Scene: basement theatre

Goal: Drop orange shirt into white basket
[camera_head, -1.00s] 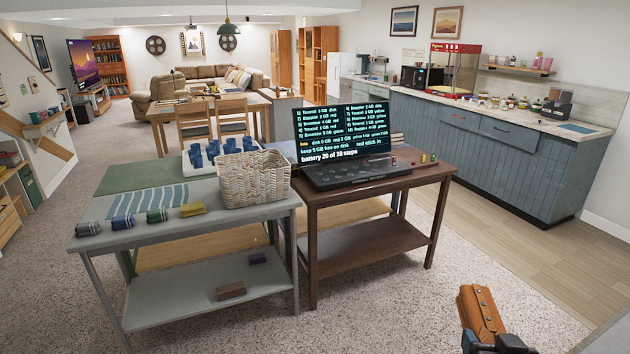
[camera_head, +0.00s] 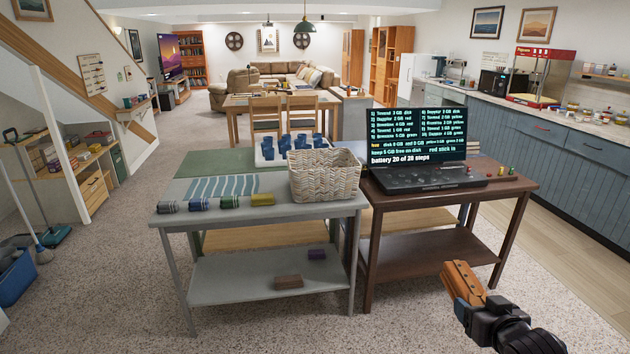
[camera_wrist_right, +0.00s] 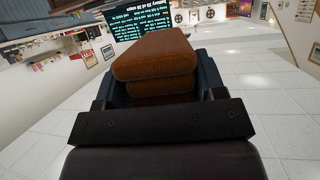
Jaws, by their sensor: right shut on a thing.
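The folded orange shirt (camera_head: 464,282) is held in my right gripper (camera_head: 472,297) at the lower right of the head view, in front of the brown table and above the carpet. In the right wrist view the shirt (camera_wrist_right: 155,62) is brown-orange, ribbed and folded, between the two fingers. The white basket (camera_head: 325,176), woven and pale, stands upright on the right end of the grey table, up and to the left of the gripper and well apart from it. The basket's inside is mostly hidden. My left gripper is out of view.
A laptop (camera_head: 418,150) stands on the brown table (camera_head: 510,192), right of the basket. Carpet in front of both tables is clear.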

